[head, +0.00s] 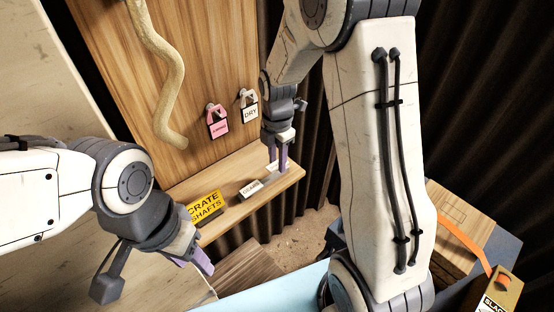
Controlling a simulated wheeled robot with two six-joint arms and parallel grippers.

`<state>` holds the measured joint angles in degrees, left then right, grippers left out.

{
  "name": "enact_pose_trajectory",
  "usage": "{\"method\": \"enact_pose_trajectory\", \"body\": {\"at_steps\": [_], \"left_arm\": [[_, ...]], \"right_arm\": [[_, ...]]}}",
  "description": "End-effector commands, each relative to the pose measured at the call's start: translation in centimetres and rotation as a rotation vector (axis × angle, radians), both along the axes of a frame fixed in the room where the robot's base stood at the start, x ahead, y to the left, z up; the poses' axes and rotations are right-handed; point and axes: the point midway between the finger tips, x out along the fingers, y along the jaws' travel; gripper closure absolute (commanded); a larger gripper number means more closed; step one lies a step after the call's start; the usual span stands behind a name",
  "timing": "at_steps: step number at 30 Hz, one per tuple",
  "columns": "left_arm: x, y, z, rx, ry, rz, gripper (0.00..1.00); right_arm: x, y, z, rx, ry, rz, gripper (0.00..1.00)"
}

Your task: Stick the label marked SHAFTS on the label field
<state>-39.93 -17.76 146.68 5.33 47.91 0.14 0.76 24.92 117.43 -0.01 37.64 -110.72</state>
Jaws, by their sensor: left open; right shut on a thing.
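My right gripper (278,166) points down over the right end of the wooden shelf (228,208). It is shut on a small pale piece (276,176) at its fingertips; any marking on it is too small to read. A small white block (251,188) with unreadable dark print stands on the shelf just left of it. A yellow sign (205,207) reading CRATE SHAFTS stands further left on the shelf. My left gripper (203,263) is open and empty at lower left.
A pink tag (218,121) and a white DRY tag (250,107) hang on the wooden back panel (215,60), beside a wavy tan rope (158,75). An orange strap (462,241) and a partly cut-off box (500,292) are at lower right. Dark curtains hang behind.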

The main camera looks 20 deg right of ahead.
Motion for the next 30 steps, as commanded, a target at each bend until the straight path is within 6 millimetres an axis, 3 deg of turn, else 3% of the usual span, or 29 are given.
{"method": "enact_pose_trajectory", "body": {"at_steps": [21,30], "left_arm": [[0.0,0.0,2.0,0.0,0.0,0.0,0.5],[0.0,0.0,2.1,0.0,0.0,0.0,0.5]], "right_arm": [[0.0,0.0,2.3,0.0,0.0,0.0,1.0],[0.0,0.0,2.4,0.0,0.0,0.0,1.0]]}}
